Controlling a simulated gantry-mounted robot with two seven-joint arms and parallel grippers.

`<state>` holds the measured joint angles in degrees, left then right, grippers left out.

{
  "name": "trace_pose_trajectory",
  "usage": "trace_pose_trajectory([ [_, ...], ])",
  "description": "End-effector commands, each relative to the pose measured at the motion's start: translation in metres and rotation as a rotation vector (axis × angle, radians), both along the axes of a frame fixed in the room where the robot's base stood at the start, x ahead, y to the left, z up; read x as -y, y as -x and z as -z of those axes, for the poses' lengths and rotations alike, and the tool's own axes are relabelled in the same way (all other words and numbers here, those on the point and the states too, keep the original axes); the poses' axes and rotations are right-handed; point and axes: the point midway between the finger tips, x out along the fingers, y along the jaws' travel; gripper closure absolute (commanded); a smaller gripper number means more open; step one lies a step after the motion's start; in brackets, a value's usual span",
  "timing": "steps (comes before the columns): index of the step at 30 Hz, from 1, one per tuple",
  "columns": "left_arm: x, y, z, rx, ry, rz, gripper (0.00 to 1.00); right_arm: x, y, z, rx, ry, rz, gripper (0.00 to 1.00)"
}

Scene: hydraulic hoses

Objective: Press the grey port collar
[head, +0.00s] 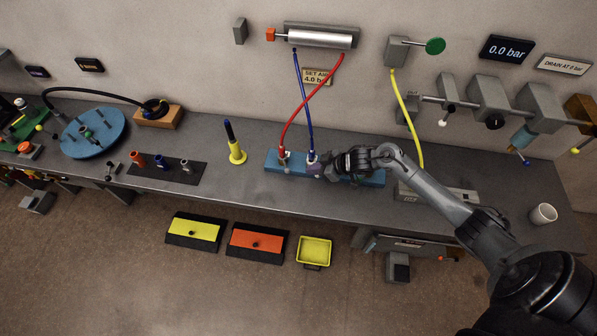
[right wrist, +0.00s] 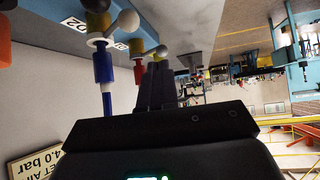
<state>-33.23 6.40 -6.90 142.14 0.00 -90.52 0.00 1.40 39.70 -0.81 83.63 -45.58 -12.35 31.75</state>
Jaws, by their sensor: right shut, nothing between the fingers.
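The blue port block (head: 274,160) sits on the bench with a red hose (head: 311,97) and a blue hose (head: 303,100) running down to its top. My right gripper (head: 322,170) is shut and empty, over the block just right of the blue hose's end. In the right wrist view its closed fingers (right wrist: 160,88) are beside blue fittings (right wrist: 103,66). A pale ring (right wrist: 97,41) shows around one fitting there; I cannot tell whether it is the grey port collar. My gripper and forearm hide part of the block. My left gripper is not in view.
A yellow stand (head: 237,154) stands left of the block. A dark tray (head: 150,173) with orange, blue and grey couplings lies farther left. A yellow hose (head: 407,110) hangs behind my right arm. A white cup (head: 543,214) stands at the right.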

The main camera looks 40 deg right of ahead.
Motion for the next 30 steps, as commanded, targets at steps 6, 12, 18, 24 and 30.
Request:
trace_pose_trajectory([
  [6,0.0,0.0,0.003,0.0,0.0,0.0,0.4,-0.013,-0.024,0.024,0.0,-0.004,0.003,1.0],
  [12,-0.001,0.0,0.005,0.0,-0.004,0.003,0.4,-0.022,-0.04,0.04,0.0,-0.002,0.001,1.0],
  [18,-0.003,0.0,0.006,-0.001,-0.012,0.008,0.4,-0.026,-0.048,0.048,-0.001,-0.002,0.001,1.0],
  [24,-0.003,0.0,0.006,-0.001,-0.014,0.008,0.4,-0.027,-0.049,0.049,0.0,-0.001,-0.001,1.0],
  [30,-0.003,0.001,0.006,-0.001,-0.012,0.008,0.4,-0.027,-0.049,0.049,0.0,-0.001,0.001,1.0],
])
